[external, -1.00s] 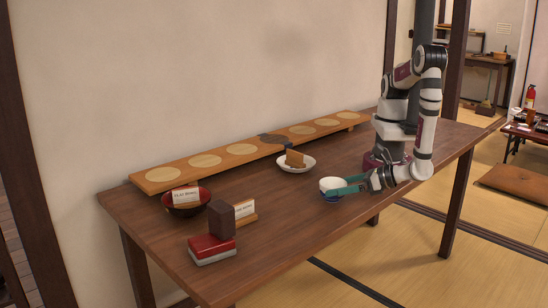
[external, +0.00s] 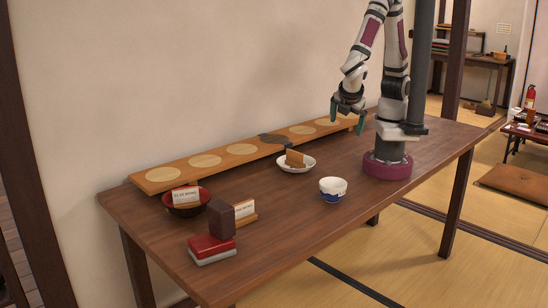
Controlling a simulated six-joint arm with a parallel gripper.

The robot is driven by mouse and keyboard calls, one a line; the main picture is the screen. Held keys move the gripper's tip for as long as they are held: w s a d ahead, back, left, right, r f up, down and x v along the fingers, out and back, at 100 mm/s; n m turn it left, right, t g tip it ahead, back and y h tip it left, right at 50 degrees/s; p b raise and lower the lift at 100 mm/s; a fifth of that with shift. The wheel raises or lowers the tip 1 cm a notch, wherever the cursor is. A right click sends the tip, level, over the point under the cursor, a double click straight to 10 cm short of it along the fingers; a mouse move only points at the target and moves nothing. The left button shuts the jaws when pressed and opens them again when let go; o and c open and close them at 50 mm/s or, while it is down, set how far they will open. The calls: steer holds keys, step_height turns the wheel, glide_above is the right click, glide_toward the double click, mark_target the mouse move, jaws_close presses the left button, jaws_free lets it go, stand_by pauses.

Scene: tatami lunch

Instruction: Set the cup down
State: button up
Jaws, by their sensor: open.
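The cup (external: 333,191), white with a blue lower band, stands upright on the wooden table (external: 300,228) near its front edge, to the left of my base. Nothing holds it. My gripper (external: 347,121) is open and empty, pointing down above the far right end of the wooden board (external: 213,160). It is well behind and above the cup, apart from it.
A white dish (external: 283,168) with a brown wedge (external: 295,158) on it lies behind the cup. At the left are a dark red bowl (external: 178,209) with a label card, a second card (external: 245,210), a dark block (external: 221,219) and a red box (external: 211,246). The table around the cup is clear.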

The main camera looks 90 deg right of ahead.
steer(key=s+d+r+m+y, duration=0.2)
steer(key=m+y, duration=0.2)
steer(key=m, duration=0.4)
steer(key=s+d+r+m+y, duration=0.1)
steer(key=d+r+m+y, duration=0.2)
steer(key=m+y, duration=0.2)
steer(key=m, duration=0.3)
steer(key=shift+s+r, duration=0.25)
steer(key=shift+s, duration=0.15)
